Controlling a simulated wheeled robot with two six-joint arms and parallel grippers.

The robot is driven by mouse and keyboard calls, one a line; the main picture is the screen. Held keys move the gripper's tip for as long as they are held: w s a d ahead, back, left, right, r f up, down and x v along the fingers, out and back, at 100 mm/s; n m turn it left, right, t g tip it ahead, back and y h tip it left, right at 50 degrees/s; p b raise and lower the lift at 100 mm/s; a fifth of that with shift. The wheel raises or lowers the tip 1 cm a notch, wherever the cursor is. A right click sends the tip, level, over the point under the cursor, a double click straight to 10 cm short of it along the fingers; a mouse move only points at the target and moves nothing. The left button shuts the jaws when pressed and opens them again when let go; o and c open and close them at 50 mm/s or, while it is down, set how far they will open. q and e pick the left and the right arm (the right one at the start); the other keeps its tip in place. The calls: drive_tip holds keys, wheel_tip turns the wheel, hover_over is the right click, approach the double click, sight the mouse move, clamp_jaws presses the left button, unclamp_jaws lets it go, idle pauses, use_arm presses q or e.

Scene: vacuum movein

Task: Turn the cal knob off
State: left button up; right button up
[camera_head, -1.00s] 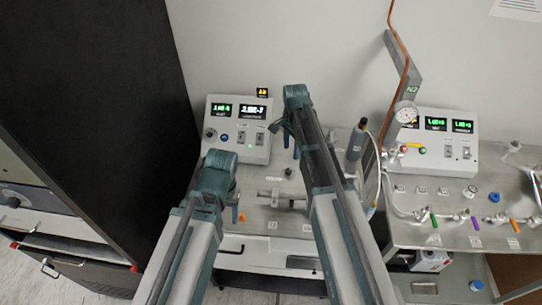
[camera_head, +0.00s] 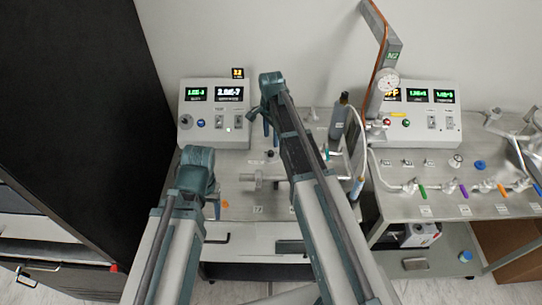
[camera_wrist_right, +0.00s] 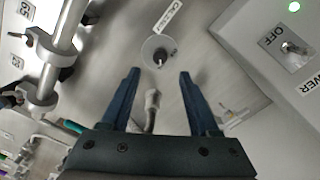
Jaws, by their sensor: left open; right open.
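A small black knob (camera_wrist_right: 158,57) stands on a round pale base on the metal bench in the right wrist view. The label beside it is only partly legible and seems to start with "C". The knob also shows in the head view (camera_head: 270,153), just below my right gripper (camera_head: 268,126). In the wrist view my right gripper (camera_wrist_right: 157,72) is open, with the knob just beyond its fingertips, between their lines; nothing is held. My left gripper (camera_head: 216,204) is over the bench's left part, apart from the knob; its fingers are partly hidden by the wrist.
A grey control box (camera_head: 213,133) with green displays and switches stands behind. A metal pipe fitting (camera_head: 258,179) lies in front of the knob. A grey cylinder (camera_head: 338,118) stands to the right, near a second bench (camera_head: 398,206) with coloured valves. A black cabinet (camera_head: 75,100) rises at left.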

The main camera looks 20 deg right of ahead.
sight(271, 152)
wheel_tip(271, 152, down, 8)
drive_tip(key=b, duration=0.6)
drive_tip(key=shift+r, duration=0.15)
drive_tip(key=shift+r, duration=0.1)
drive_tip(key=shift+c, duration=0.4)
clamp_jaws()
